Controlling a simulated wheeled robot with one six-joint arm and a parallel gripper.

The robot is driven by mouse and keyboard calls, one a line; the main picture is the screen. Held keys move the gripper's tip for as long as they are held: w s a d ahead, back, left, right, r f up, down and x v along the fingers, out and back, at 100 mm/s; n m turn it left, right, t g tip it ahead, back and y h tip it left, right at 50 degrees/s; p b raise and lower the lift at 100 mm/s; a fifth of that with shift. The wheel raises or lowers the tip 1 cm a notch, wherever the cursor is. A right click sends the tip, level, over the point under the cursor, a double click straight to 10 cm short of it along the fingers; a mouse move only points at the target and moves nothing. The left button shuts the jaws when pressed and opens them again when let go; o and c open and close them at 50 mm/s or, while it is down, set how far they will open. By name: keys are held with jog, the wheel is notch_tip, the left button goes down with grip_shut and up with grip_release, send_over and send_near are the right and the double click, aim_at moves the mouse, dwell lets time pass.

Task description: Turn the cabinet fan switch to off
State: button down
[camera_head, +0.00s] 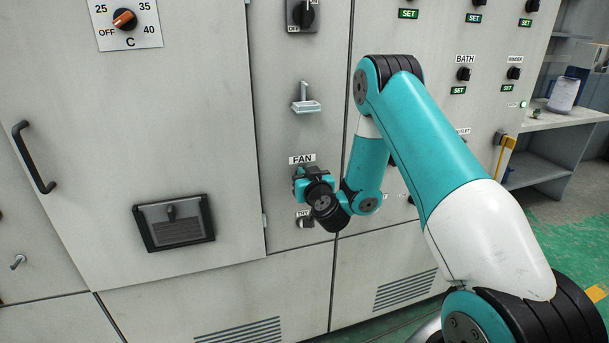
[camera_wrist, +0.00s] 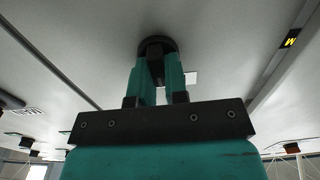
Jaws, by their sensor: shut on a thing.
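The fan switch (camera_wrist: 157,43) shows in the wrist view as a dark round base with a black knob between my two teal fingers. My gripper (camera_wrist: 157,68) is shut on this knob, facing the pale cabinet panel. In the head view my gripper (camera_head: 301,180) is at the panel just below the FAN label (camera_head: 302,159). The gripper and wrist hide the switch there. I cannot tell which position the knob points to.
A small bracket (camera_head: 306,100) juts out above the FAN label. The cabinet door (camera_head: 150,120) to the left has a black handle (camera_head: 33,157) and an orange-marked dial (camera_head: 124,19).

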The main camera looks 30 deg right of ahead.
jog(key=n+p, duration=0.4)
jog(key=p, duration=0.1)
jog(key=shift+a+r, duration=0.2)
jog(key=shift+r, duration=0.05)
jog(key=n+p, duration=0.3)
jog(key=shift+f+p, duration=0.1)
jog(key=shift+p, duration=0.25)
jog(key=shift+a+f+n+p, duration=0.15)
jog(key=shift+n+p, duration=0.65)
jog(key=shift+n, duration=1)
jog(key=shift+f+n+p, duration=0.3)
jog(key=shift+n+p, duration=0.5)
jog(key=shift+n, duration=1)
jog(key=shift+a+f+n+p, duration=0.15)
jog(key=shift+n+p, duration=0.65)
jog(key=shift+n, duration=1)
jog(key=shift+f, duration=0.1)
jog(key=c, duration=1.1)
grip_release()
jog(key=shift+w, duration=0.1)
jog(key=shift+c, duration=0.2)
